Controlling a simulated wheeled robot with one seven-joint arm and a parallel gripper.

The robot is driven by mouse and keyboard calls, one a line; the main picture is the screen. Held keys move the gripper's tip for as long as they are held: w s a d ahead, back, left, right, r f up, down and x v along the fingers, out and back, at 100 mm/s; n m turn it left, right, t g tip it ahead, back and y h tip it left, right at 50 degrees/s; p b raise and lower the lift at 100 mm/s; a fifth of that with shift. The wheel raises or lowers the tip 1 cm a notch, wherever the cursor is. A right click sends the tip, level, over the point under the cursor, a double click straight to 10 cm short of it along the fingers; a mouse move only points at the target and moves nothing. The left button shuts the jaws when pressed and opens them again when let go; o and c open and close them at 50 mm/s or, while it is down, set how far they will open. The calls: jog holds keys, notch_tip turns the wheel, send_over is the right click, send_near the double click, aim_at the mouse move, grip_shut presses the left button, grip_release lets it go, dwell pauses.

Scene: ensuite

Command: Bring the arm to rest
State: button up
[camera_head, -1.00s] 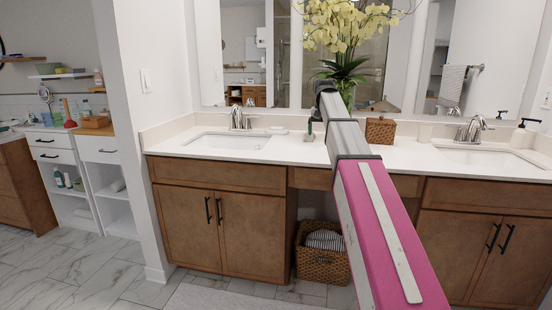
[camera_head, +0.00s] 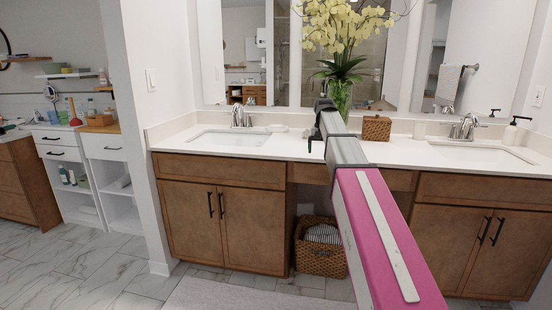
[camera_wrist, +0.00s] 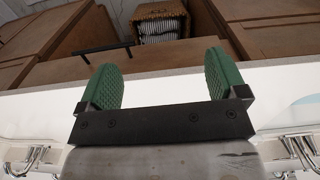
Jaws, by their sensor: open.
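My pink and grey arm (camera_head: 385,240) reaches from the lower right of the head view over the front of the vanity counter (camera_head: 290,148). Its far end is in front of the flower vase, and the gripper there is mostly hidden. In the wrist view, my gripper (camera_wrist: 160,82) has two green ridged fingers spread wide apart. Nothing is between them. Behind the fingers, the wrist view shows the counter edge, brown cabinet fronts and a wicker basket, with the picture upside down or steeply tilted.
A vase of yellow flowers (camera_head: 340,92) and a small woven box (camera_head: 377,128) stand on the counter. Sinks lie left (camera_head: 228,138) and right (camera_head: 482,153). A floor basket (camera_head: 318,258) holds striped cloth under the counter. Floor at the left (camera_head: 90,270) is clear.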

jog(key=s+f, duration=0.9)
jog(key=f, duration=0.3)
jog(key=s+f+n, duration=0.1)
jog(key=s+f, duration=0.8)
jog(key=f, duration=0.4)
jog(key=s+f+n, duration=0.1)
jog(key=s+f, duration=0.8)
jog(key=f, duration=0.4)
jog(key=shift+s, duration=0.4)
